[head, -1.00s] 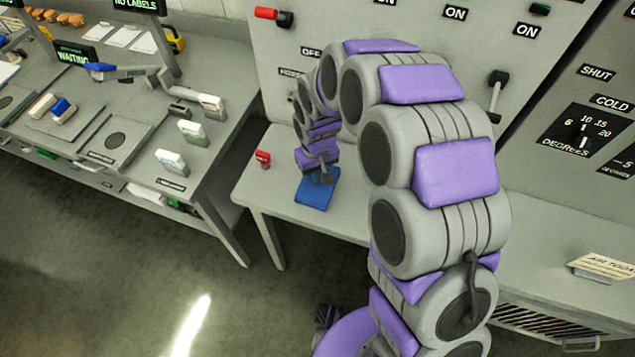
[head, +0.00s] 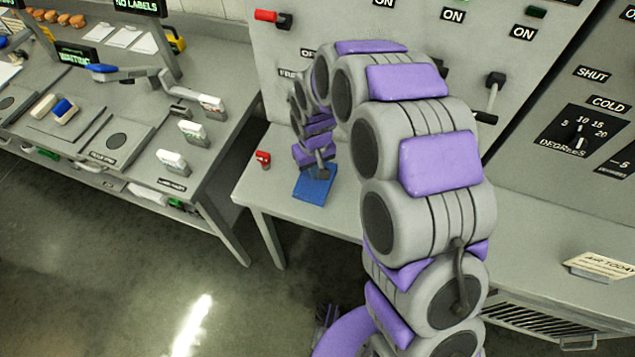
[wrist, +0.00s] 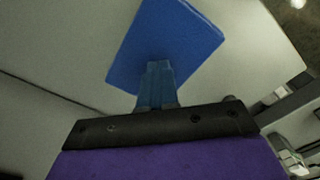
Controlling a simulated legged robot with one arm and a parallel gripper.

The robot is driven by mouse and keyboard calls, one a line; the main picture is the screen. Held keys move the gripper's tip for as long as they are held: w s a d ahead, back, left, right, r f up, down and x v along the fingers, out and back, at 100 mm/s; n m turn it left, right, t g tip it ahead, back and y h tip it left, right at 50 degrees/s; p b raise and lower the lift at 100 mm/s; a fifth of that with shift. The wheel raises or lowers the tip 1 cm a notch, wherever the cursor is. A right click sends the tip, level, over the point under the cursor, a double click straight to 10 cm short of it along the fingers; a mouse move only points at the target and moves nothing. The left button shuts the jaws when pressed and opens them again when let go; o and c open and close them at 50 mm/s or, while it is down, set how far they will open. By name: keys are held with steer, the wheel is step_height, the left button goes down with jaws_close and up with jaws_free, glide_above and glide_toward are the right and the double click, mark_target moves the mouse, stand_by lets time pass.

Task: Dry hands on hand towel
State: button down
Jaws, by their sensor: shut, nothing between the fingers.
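A flat blue cloth-like square, which looks like the hand towel (head: 313,186), lies on the grey bench in the head view. It also shows in the wrist view (wrist: 175,35) as a blue rectangle on the pale surface. My gripper (head: 322,174) is at the end of my purple and grey arm, pointing down at the towel. In the wrist view my gripper (wrist: 158,68) has its fingers together over the towel's near edge, with nothing between them. Whether the fingertips touch the towel I cannot tell.
A small red object (head: 263,158) stands on the bench (head: 250,190), left of the towel. A grey panel (head: 330,25) with levers and labels rises behind. A second workbench (head: 130,130) with white devices stands at the left, past a floor gap. A sign (head: 600,264) lies at the right.

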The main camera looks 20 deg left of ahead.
steer(key=shift+s+d, duration=0.3)
steer(key=shift+s, duration=0.15)
steer(key=shift+s+d, duration=0.2)
stand_by(0.5)
step_height(320, 180, up, 8)
steer(key=p, duration=0.3)
stand_by(0.4)
